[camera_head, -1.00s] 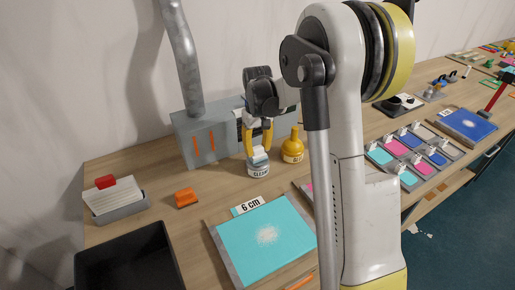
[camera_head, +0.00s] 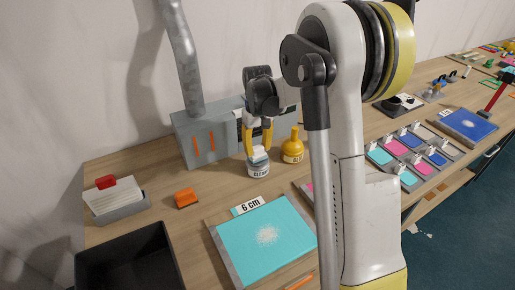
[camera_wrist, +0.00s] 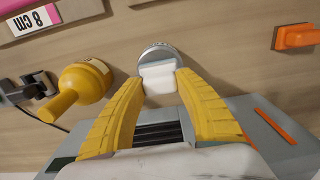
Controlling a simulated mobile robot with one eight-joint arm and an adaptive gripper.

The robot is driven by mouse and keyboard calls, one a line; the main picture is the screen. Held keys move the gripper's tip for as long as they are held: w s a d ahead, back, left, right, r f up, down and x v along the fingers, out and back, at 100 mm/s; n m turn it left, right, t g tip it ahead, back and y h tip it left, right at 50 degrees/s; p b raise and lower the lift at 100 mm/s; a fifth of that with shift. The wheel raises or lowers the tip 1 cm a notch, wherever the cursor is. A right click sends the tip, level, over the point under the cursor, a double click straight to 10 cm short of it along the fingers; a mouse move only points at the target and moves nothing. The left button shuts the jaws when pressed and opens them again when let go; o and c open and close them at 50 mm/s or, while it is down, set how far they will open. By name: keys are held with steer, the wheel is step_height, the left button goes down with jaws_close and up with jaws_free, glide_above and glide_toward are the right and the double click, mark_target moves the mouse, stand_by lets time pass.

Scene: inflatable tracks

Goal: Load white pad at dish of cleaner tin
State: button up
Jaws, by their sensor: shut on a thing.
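The cleaner tin (camera_head: 258,169) stands on the table in front of the grey box, with a "CLEAN" label on its side. Its round grey dish top (camera_wrist: 158,53) shows in the wrist view. My gripper (camera_head: 258,147) has yellow fingers and is shut on the white pad (camera_head: 259,154). In the wrist view the pad (camera_wrist: 159,78) sits between the fingertips and overlaps the near part of the dish. The pad is at the tin's top; I cannot tell whether it presses on the dish.
A yellow bottle (camera_head: 292,149) stands just right of the tin. A grey box (camera_head: 205,138) with orange strips is behind. An orange block (camera_head: 186,198), a card holder (camera_head: 122,211) and a black bin (camera_head: 128,262) are left; a cyan panel (camera_head: 250,250) lies in front.

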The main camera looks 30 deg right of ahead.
mark_target(257, 146)
steer(key=shift+r+p, duration=2.1)
steer(key=shift+r, duration=1.3)
steer(key=shift+f, duration=0.1)
